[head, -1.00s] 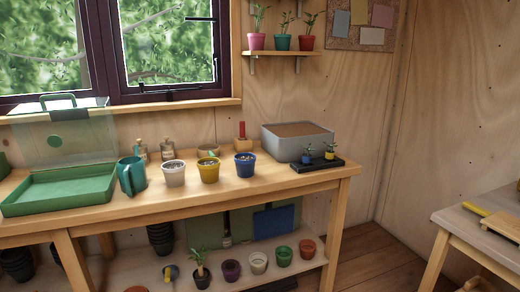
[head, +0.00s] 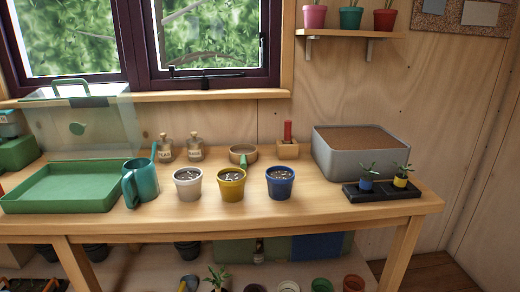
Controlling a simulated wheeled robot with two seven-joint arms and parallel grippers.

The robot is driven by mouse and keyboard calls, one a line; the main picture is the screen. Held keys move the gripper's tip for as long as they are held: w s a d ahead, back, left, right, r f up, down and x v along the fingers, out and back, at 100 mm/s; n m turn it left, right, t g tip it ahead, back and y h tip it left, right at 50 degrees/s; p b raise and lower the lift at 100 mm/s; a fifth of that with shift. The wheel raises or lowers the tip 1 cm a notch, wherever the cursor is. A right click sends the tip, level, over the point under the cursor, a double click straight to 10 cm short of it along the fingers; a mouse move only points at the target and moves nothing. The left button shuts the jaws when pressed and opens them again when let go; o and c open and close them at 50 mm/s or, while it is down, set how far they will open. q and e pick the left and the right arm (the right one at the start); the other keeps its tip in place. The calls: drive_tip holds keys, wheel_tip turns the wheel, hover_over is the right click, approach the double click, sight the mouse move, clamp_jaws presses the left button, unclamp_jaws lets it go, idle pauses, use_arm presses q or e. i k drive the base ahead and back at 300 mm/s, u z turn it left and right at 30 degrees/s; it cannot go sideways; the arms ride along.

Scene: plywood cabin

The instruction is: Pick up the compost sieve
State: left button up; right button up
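A small round item with a tan rim (head: 243,153), which looks like the compost sieve, sits at the back of the potting bench (head: 330,212). It is behind the yellow pot (head: 231,191) and left of a small wooden block holding a red-handled tool (head: 288,142). Its mesh is too small to make out. Neither of my grippers is in view.
A white pot (head: 187,190) and blue pot (head: 280,190) stand in front. A teal watering can (head: 141,185), green tray (head: 62,194) and two bottles are left. A grey compost bin (head: 340,160) and black seedling tray (head: 385,192) are right.

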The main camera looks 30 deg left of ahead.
sight(242, 155)
drive_tip(key=u, duration=0.65)
drive_tip(key=i, duration=0.85)
drive_tip(key=u, duration=0.9)
